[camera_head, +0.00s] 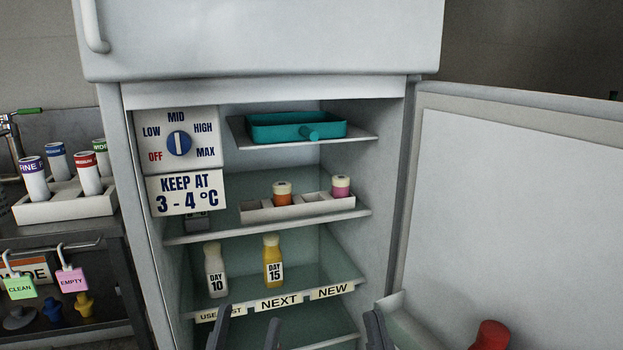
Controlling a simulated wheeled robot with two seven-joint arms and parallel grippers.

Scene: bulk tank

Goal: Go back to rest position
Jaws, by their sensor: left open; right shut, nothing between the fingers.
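My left gripper (245,331) shows at the bottom edge, its two dark fingertips apart and nothing between them. It is in front of the lower shelves of the open fridge (395,200). My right gripper (375,329) is at the bottom, right of the left one, in front of the fridge's right side. Its fingers are together and hold nothing. The rest of both arms is out of view.
The fridge door (520,220) stands open at the right. A DAY 10 bottle (215,270) and a DAY 15 bottle (273,260) stand on a shelf. Above are a teal tray (290,130) and a vial rack (262,212). A red object (490,335) is at lower right.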

